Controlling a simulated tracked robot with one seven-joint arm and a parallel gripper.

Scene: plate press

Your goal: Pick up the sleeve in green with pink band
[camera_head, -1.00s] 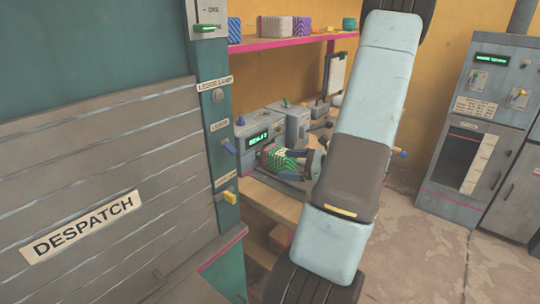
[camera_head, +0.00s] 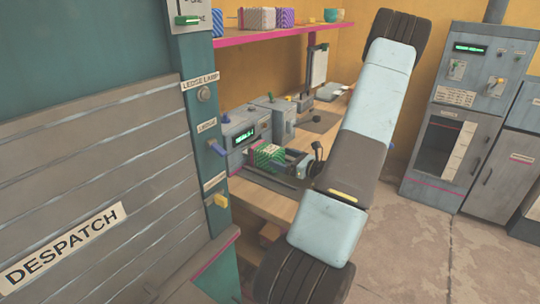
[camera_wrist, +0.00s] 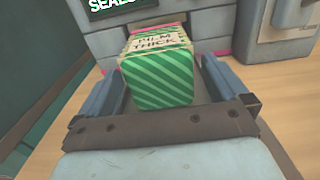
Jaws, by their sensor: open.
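The sleeve in green (camera_wrist: 162,82), with diagonal light and dark stripes, lies between my fingers in the wrist view. Its upper face bears a paper label reading "THICK" on its lower line. My gripper (camera_wrist: 163,68) is open, with one finger on each side of the sleeve. A gap shows along the left finger; contact on the right is unclear. My gripper (camera_head: 284,163) also shows in the head view.
The grey machine (camera_head: 240,133) stands close behind the sleeve on the wooden bench (camera_head: 265,203). A pink-edged shelf (camera_head: 270,35) above holds several patterned blocks and bowls. The despatch shutter (camera_head: 90,190) and its teal post are at left. Grey cabinets (camera_head: 455,130) stand at right.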

